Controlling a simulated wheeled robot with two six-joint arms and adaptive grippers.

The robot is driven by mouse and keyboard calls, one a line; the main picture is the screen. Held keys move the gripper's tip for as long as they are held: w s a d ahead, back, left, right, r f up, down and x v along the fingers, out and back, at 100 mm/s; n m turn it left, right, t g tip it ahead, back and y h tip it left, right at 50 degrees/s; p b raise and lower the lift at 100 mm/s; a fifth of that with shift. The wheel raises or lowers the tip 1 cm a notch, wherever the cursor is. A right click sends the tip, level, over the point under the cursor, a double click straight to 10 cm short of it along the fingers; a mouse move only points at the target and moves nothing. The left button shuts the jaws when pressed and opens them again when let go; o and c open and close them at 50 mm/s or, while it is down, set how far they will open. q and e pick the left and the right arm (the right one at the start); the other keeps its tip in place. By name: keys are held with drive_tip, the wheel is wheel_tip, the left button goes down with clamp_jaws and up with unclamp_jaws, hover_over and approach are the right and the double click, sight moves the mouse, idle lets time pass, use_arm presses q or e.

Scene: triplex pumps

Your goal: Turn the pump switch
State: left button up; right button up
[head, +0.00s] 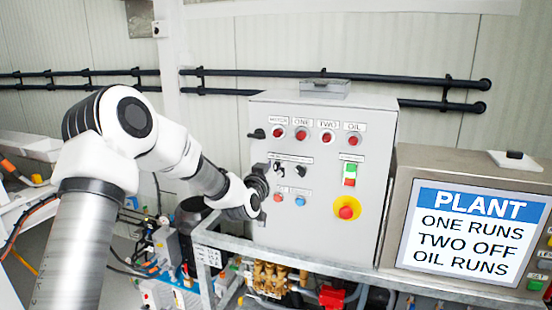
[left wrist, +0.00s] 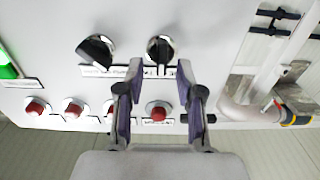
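The grey pump control cabinet (head: 325,225) carries two black rotary switches side by side, the left one (head: 279,168) and the right one (head: 301,170). The left wrist view shows the panel upside down, with one switch (left wrist: 160,48) ahead of the fingertips and the other (left wrist: 95,50) to its left. My left gripper (head: 270,178) is at the cabinet's left front, close to the left switch. In the left wrist view my left gripper (left wrist: 159,72) is open, its fingers apart and empty, lined up with the nearer switch. Contact cannot be told. My right gripper is out of view.
Red lamps (head: 326,138) run along the panel top. Below the switches are a red button (head: 278,198) and a blue button (head: 300,201). A yellow-ringed emergency stop (head: 346,208) sits lower right. A screen (head: 470,232) reads PLANT, ONE RUNS, TWO OFF, OIL RUNS.

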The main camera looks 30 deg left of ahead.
use_arm(q)
drive_tip(key=shift+w+a, duration=0.3)
drive_tip(key=shift+w, duration=0.2)
drive_tip(key=shift+s, duration=0.1)
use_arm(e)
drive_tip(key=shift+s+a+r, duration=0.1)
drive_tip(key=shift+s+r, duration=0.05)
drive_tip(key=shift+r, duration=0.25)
use_arm(q)
drive_tip(key=shift+r, duration=0.1)
drive_tip(key=shift+d, duration=0.1)
clamp_jaws()
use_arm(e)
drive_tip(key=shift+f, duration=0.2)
